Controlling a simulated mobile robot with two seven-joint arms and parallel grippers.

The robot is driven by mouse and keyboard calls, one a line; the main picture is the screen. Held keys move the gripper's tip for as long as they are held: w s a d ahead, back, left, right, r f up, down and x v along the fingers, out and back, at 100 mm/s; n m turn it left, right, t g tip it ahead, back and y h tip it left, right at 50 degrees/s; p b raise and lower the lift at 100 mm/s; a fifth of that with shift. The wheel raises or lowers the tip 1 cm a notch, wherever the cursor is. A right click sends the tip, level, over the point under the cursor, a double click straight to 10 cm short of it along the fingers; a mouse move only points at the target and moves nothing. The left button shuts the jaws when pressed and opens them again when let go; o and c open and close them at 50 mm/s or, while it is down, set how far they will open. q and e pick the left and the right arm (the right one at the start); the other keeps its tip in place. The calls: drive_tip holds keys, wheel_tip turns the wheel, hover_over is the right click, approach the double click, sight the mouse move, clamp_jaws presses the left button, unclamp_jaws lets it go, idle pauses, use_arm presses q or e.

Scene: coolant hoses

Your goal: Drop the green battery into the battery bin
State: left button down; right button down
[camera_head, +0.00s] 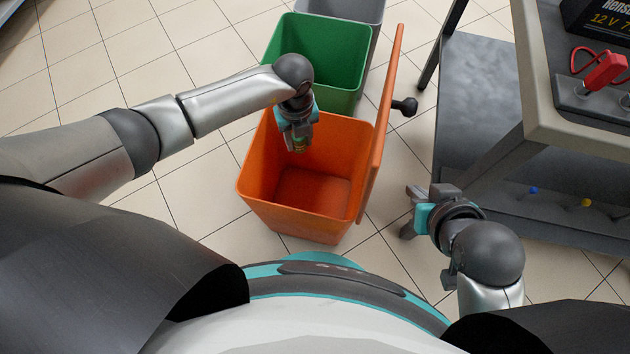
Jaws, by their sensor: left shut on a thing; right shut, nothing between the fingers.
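My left gripper (298,138) points down over the open mouth of an orange bin (300,228), near its back rim. It is shut on the green battery (299,147), of which only a small green-yellow bit shows between the fingers. The bin's orange lid (383,120) stands upright along its right side, and the visible inside floor looks empty. No label shows on the bin. My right gripper (409,212) is shut and empty, to the right of the orange bin and apart from it.
A green bin (335,52) stands open behind the orange one, with a grey bin (368,12) behind that. A dark knob (405,106) sticks out beyond the lid. A workbench (545,122) with a lower shelf, red-handled clamps and a black 12 V box stands at the right.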

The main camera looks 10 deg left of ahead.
use_arm(q)
drive_tip(key=shift+f+b, duration=0.3)
drive_tip(key=shift+f, duration=0.15)
use_arm(e)
drive_tip(key=shift+w+a+f+t+y, duration=0.1)
drive_tip(key=shift+w+a+t+y, duration=0.4)
drive_tip(key=shift+w+a+t, duration=0.4)
drive_tip(key=shift+s+a, duration=0.1)
drive_tip(key=shift+s, duration=0.05)
use_arm(q)
drive_tip(key=shift+c, duration=2)
unclamp_jaws()
